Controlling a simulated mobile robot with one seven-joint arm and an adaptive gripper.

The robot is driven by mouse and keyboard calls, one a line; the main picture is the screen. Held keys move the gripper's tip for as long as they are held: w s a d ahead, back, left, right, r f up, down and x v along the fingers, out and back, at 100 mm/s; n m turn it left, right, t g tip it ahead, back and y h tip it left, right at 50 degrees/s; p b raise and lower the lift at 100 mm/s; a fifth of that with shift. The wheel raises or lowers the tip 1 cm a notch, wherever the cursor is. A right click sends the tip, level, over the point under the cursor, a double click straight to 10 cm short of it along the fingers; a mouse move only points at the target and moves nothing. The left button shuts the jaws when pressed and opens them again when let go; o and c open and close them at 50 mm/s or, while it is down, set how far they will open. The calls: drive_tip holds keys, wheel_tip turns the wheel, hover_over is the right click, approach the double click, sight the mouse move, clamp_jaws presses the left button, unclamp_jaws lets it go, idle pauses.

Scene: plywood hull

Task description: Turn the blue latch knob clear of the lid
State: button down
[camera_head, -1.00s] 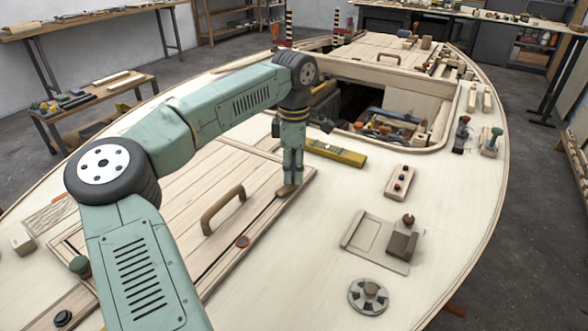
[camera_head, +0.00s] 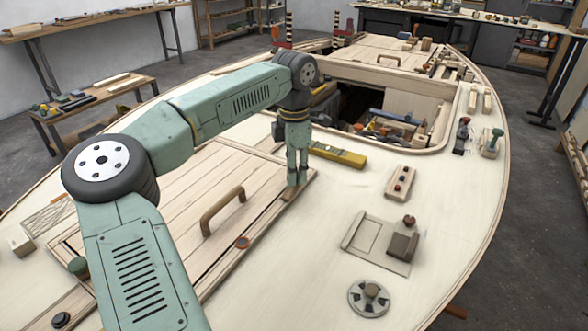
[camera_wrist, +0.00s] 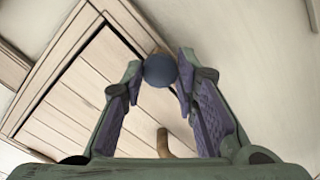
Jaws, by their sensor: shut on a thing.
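The blue latch knob (camera_wrist: 160,70) sits between my fingertips in the wrist view, at the edge of the planked lid (camera_wrist: 75,105). A bit of brown wood shows just behind it. In the head view my gripper (camera_head: 297,180) points straight down at the lid's far right corner, and its fingers hide the knob. My gripper (camera_wrist: 160,78) is shut on the knob. The lid (camera_head: 190,190) lies flat in its frame in the head view. Whether the latch overlaps the lid I cannot tell.
An arched wooden handle (camera_head: 222,211) stands on the lid. A yellow level (camera_head: 338,154) lies just right of my gripper, before an open hatch with tools inside.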

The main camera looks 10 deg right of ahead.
drive_tip(key=c, duration=1.2)
unclamp_jaws()
drive_tip(key=shift+c, duration=0.2)
wheel_tip(320, 180, up, 12)
